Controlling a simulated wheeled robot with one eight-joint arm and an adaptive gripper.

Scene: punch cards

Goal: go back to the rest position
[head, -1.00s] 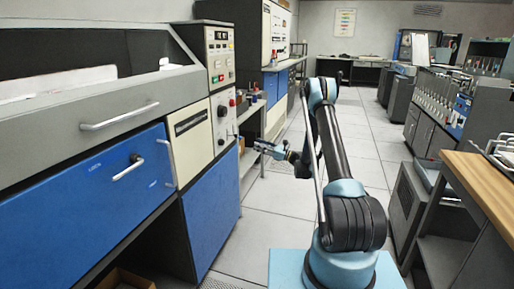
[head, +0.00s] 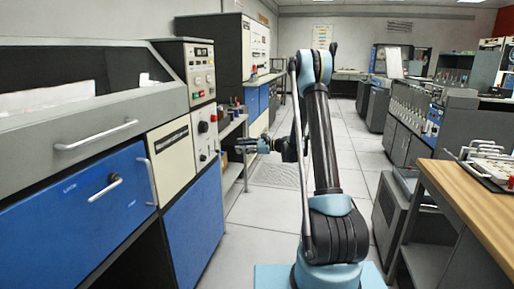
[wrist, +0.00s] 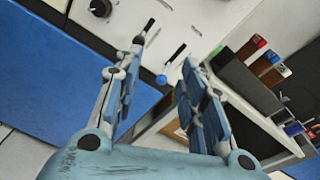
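My gripper (wrist: 162,62) shows in the wrist view with its two fingers apart and nothing held between them. In the head view, my gripper (head: 245,147) is small and points left toward the cabinet row, at about the height of the white control panel (head: 203,137). The wrist view shows a white panel (wrist: 205,15) with a black knob and dark levers beyond the fingertips. I cannot tell the exact gap to it, but no contact shows.
A blue-fronted machine (head: 75,200) with handles stands close on the left. A shelf (head: 233,128) with small coloured items is behind my gripper. A wooden-topped bench (head: 465,195) with a tray (head: 495,165) is on the right. The tiled aisle (head: 345,150) between is clear.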

